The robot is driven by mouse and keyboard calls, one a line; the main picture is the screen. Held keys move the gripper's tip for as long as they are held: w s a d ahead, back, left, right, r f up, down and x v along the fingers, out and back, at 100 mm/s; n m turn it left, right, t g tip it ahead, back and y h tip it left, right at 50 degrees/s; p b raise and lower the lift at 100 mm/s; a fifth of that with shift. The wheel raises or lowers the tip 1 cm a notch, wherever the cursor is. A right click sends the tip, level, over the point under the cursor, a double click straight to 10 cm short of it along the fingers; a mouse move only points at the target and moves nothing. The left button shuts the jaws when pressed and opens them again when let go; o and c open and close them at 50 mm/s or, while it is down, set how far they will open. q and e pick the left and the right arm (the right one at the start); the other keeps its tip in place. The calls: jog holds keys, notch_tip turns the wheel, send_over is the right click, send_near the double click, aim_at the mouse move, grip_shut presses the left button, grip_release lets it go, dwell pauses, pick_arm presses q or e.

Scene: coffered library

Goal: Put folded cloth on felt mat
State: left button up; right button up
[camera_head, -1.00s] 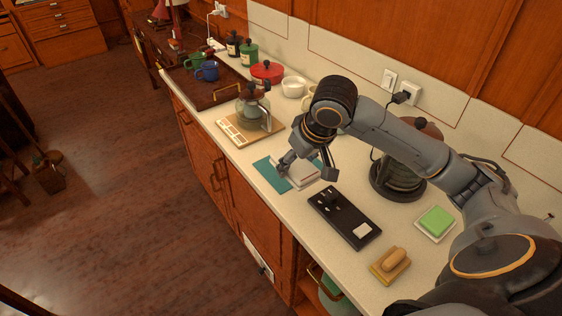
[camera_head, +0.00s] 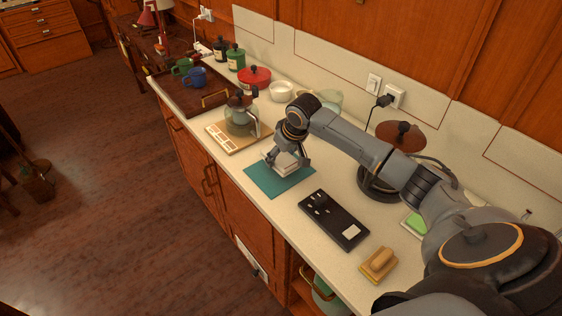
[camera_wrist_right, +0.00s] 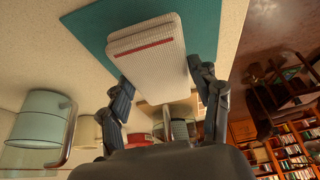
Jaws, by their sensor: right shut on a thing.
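The folded cloth (camera_head: 287,163) is a pale, layered bundle; the right wrist view shows its ribbed white face with a red stripe (camera_wrist_right: 148,62). My right gripper (camera_head: 287,164) is shut on it, one finger on each side. The teal felt mat (camera_head: 279,185) lies flat on the counter, with the cloth over its back part; the mat also shows in the wrist view (camera_wrist_right: 205,25) behind the cloth. I cannot tell whether the cloth touches the mat. My left gripper is not in view.
A glass coffee pot (camera_head: 240,118) stands on a board to the left. A lamp-like thing with a brown top (camera_head: 400,134) stands behind my arm. The counter's front edge is close to the mat.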

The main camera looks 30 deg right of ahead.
aim_at(283, 158)
jog(key=shift+w+f, duration=0.1)
jog(key=shift+f, duration=1.65)
jog(key=o, duration=1)
jog(key=shift+f, duration=0.1)
jog(key=shift+o, duration=0.2)
jog(key=shift+r, duration=0.2)
jog(key=b+v, duration=0.1)
jog(key=v, duration=1.1)
jog(key=shift+f, duration=0.1)
